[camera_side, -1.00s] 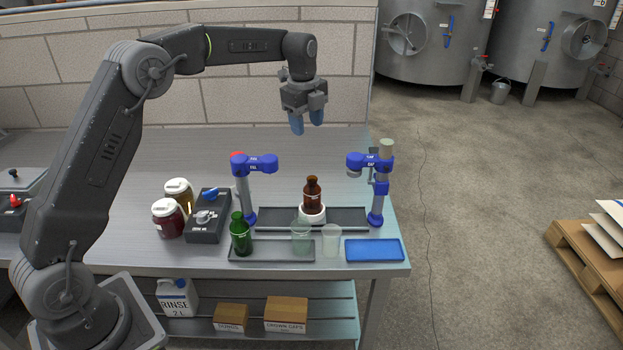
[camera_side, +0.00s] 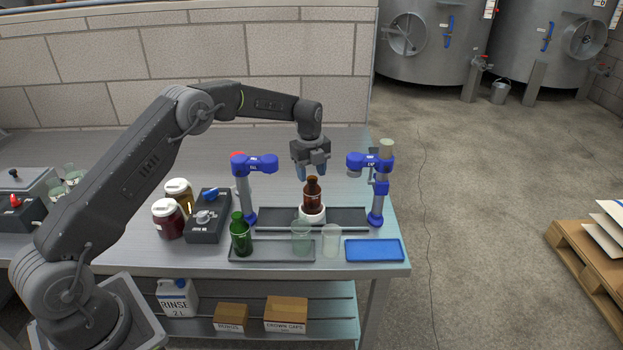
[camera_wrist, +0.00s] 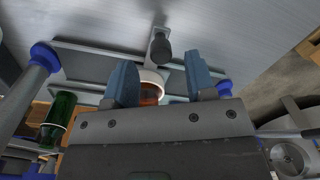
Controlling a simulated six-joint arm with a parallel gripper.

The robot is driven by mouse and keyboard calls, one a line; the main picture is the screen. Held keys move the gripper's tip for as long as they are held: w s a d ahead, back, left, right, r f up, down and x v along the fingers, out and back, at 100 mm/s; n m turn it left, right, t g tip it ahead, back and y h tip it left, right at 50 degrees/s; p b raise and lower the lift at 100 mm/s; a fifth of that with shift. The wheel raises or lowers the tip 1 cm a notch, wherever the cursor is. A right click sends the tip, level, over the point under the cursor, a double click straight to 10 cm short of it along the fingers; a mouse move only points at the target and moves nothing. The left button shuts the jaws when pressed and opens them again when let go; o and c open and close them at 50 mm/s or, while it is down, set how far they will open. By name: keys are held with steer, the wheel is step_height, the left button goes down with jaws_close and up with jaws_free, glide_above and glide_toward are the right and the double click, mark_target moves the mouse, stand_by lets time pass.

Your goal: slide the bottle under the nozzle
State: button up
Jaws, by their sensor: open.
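A brown bottle (camera_side: 312,194) stands upright in a white round holder (camera_side: 312,215) on the dark rail track (camera_side: 350,217), between two blue-headed posts. The left post has a blue head (camera_side: 254,164) and the right post has another (camera_side: 370,161); which carries the nozzle I cannot tell for sure. My gripper (camera_side: 313,172) is open, pointing down at the bottle's neck height or just above. In the wrist view my gripper's fingers (camera_wrist: 160,85) stand apart, with a part of the brown bottle (camera_wrist: 151,93) and the white holder (camera_wrist: 152,76) between them. The bottle's top is hidden there.
A green bottle (camera_side: 240,236) and a clear cup (camera_side: 301,240) stand on the front tray (camera_side: 270,256); another cup (camera_side: 332,240) is beside it. A blue tray (camera_side: 374,250) lies front right. Jars (camera_side: 168,218) and a control box (camera_side: 206,228) stand left.

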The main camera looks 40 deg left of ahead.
steer(key=shift+f, duration=1.35)
steer(key=shift+c, duration=0.2)
jaws_close()
